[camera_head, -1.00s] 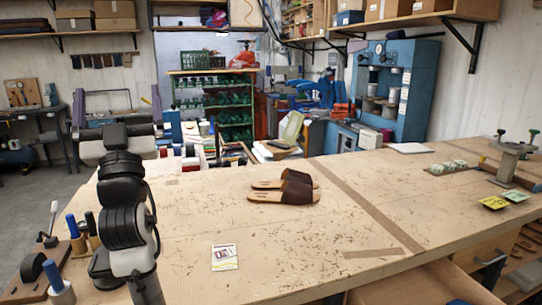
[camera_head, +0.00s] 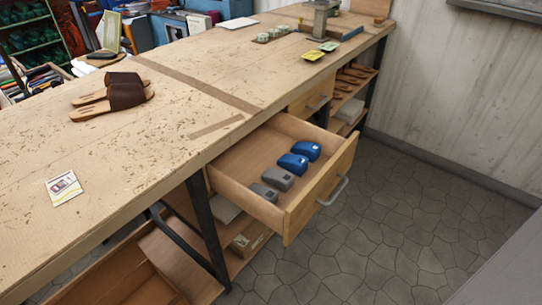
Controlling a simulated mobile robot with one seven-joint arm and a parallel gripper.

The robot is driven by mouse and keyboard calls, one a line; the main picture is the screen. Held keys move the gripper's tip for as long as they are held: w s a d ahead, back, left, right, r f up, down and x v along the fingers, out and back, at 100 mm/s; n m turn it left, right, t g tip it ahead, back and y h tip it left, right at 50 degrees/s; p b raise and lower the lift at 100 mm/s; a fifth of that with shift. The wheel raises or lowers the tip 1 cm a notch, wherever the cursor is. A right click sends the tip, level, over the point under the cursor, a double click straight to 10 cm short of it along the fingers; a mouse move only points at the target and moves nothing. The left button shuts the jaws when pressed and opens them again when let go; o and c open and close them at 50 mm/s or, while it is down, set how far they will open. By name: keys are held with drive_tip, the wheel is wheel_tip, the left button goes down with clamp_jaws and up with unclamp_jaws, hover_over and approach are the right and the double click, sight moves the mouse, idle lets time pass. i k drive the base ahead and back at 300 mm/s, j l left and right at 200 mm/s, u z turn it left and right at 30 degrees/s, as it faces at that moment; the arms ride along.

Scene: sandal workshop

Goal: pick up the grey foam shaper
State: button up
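An open wooden drawer (camera_head: 324,187) sticks out from the front of the workbench. In it, several rounded blocks stand in a row. The two nearer the left are grey: one grey foam shaper (camera_head: 278,179) lies in the middle of the row, and another, smaller-looking grey piece (camera_head: 263,192) lies at the row's near left end. Two blue shapers (camera_head: 293,163) lie farther right. My gripper is not in view.
On the workbench (camera_head: 180,135) lie a pair of brown sandals (camera_head: 128,96) and a printed card (camera_head: 64,188). A metal handle (camera_head: 333,191) is on the drawer front. A black bench leg (camera_head: 207,232) stands left of the drawer. The stone floor (camera_head: 400,215) to the right is clear.

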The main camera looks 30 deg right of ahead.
sight(269, 194)
drive_tip(key=z, duration=0.8)
